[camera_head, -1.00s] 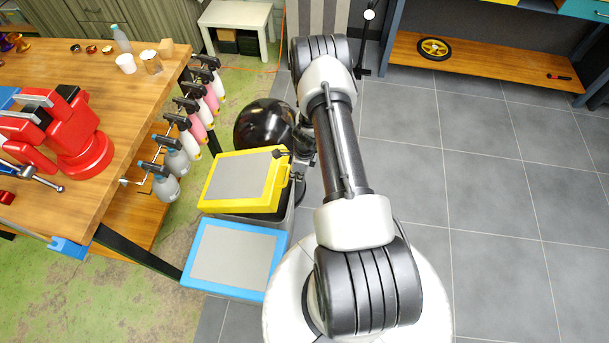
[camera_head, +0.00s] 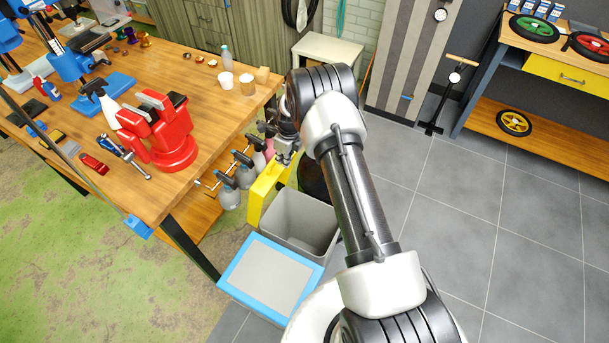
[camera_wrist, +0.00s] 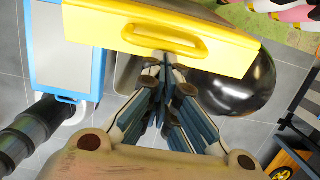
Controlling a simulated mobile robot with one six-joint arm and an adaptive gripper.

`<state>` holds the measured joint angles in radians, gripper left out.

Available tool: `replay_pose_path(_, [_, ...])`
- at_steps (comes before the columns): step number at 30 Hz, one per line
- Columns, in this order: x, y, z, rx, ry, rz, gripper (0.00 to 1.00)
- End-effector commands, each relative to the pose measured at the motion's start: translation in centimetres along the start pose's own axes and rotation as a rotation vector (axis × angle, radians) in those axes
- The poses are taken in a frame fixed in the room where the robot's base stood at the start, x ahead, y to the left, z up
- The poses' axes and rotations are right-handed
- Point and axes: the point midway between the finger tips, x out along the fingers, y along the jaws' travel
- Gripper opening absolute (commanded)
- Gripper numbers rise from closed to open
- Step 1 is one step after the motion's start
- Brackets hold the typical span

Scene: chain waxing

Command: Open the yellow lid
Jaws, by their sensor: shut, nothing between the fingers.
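The yellow lid (camera_head: 263,190) stands steeply tilted up at the left side of its grey bin (camera_head: 301,225), and the bin's mouth is uncovered. In the wrist view the lid (camera_wrist: 225,42) fills the top, with its yellow loop handle (camera_wrist: 165,40) facing me. My gripper (camera_head: 285,157) is beside the lid's upper edge in the head view. In the wrist view the fingertips (camera_wrist: 166,62) are shut with nothing between them, just below the handle. I cannot tell whether they touch the lid.
A blue-lidded bin (camera_head: 267,275) stands in front of the open one. A black rounded object (camera_wrist: 235,90) is close beside my fingers. Spray bottles (camera_head: 240,180) hang on the wooden bench's (camera_head: 95,150) side, close to the raised lid.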

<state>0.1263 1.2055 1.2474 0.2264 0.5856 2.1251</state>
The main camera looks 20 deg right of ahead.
Motion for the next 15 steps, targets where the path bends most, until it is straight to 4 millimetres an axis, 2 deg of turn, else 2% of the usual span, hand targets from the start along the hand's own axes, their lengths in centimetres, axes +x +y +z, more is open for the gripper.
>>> replay_pose_path(1, [0.3, 0.0, 1.1, -0.004, -0.002, -0.002, 0.0])
replay_pose_path(6, [0.2, 0.0, 3.5, -0.001, 0.0, -0.001, 0.0])
replay_pose_path(15, [0.0, 0.0, 5.0, 0.001, 0.0, 0.001, 0.0])
